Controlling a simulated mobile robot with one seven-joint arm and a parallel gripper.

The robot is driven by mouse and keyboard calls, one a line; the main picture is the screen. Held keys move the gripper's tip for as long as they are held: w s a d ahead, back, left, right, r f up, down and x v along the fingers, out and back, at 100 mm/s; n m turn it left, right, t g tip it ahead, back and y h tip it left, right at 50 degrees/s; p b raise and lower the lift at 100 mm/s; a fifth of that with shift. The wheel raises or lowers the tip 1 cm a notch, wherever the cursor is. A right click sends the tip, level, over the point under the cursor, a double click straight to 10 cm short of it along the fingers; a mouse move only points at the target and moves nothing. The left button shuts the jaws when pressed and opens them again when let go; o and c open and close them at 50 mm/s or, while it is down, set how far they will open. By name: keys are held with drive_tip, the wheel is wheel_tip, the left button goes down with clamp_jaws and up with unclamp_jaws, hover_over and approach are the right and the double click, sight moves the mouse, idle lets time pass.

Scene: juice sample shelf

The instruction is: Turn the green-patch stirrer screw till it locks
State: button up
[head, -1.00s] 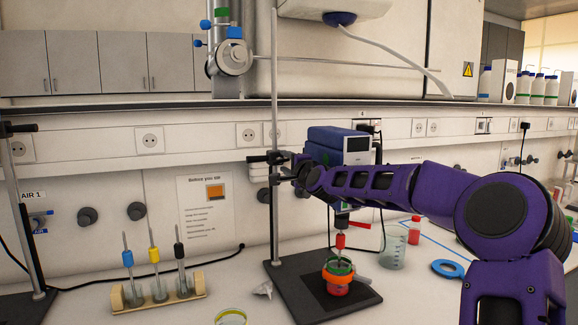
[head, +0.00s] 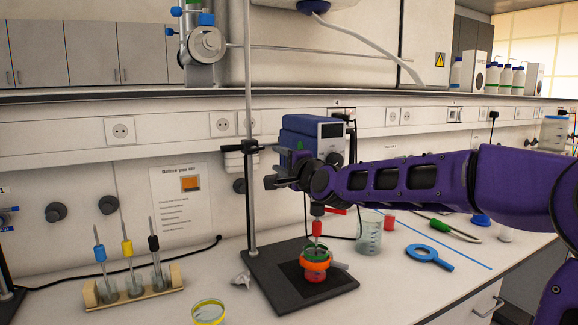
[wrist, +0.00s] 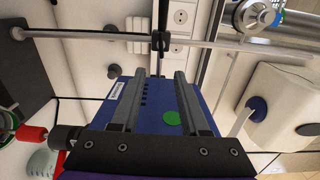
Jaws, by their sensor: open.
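The blue stirrer (head: 300,124) with a grey display face hangs on a metal stand rod (head: 250,200). A round green patch (wrist: 172,118) shows on its blue casing in the wrist view, between my fingers and nearer the right one. A black clamp (head: 252,147) grips the rod; it also shows in the wrist view (wrist: 159,40), beyond my fingertips. My gripper (head: 268,182) is open and empty in front of the stirrer's lower part, just right of the rod; it also shows in the wrist view (wrist: 160,74). I cannot tell which part is the screw.
A red-ringed vessel (head: 315,264) stands on the black stand base (head: 262,272) below the stirrer. A glass beaker (head: 369,236) and a blue ring (head: 430,256) are to the right. A wooden rack (head: 177,277) with several stirring rods stands at left.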

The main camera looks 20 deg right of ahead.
sight(256, 149)
drive_tip(key=shift+v, duration=2.6)
drive_tip(key=o, duration=0.4)
drive_tip(key=shift+w+a+f+n+p, duration=0.1)
drive_tip(key=shift+w+n+p, duration=0.05)
drive_tip(key=shift+n+p, duration=0.25)
drive_tip(key=shift+o, duration=1.3)
drive_tip(key=shift+w+a+f+n, duration=0.1)
drive_tip(key=shift+w+f+n, duration=0.1)
drive_tip(key=shift+n, duration=0.7)
drive_tip(key=shift+o, duration=0.7)
drive_tip(key=n, duration=0.2)
drive_tip(key=shift+w+a+f+n+h, duration=0.15)
drive_tip(key=shift+w+n+h, duration=0.1)
drive_tip(key=shift+n+h, duration=0.15)
drive_tip(key=w+a+n, duration=0.1)
drive_tip(key=w+n, duration=0.3)
drive_tip(key=w, duration=0.1)
drive_tip(key=w+a+r+n+b, duration=0.1)
drive_tip(key=w+n, duration=0.4)
drive_tip(key=w, duration=0.1)
drive_tip(key=w+a+n, duration=0.2)
drive_tip(key=w+n, duration=0.3)
drive_tip(key=w, duration=0.1)
drive_tip(key=shift+a+r, duration=0.1)
drive_tip(key=shift+r, duration=0.05)
